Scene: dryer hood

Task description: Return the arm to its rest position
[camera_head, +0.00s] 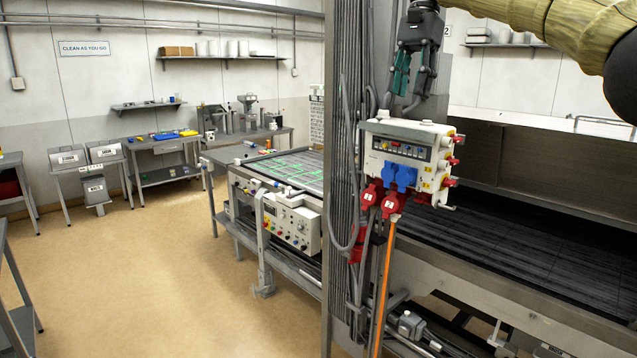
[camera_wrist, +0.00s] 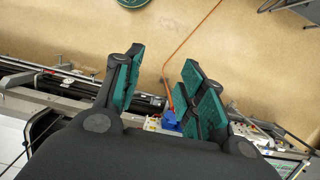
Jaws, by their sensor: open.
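My gripper (camera_head: 411,74) shows at the top of the head view, pointing down above the white socket box (camera_head: 400,150). Its green-padded fingers are apart with nothing between them. In the wrist view my gripper (camera_wrist: 160,92) is also open and empty, with floor and part of the machine showing beyond the fingers. My arm, in a tan sleeve, comes in from the top right of the head view.
The socket box has blue (camera_head: 400,177) and red sockets, with an orange cable (camera_head: 383,290) hanging below. A metal post (camera_head: 343,130) with cables stands beside it. A dark conveyor bed (camera_head: 520,225) lies right. Open floor (camera_head: 150,270) is at left.

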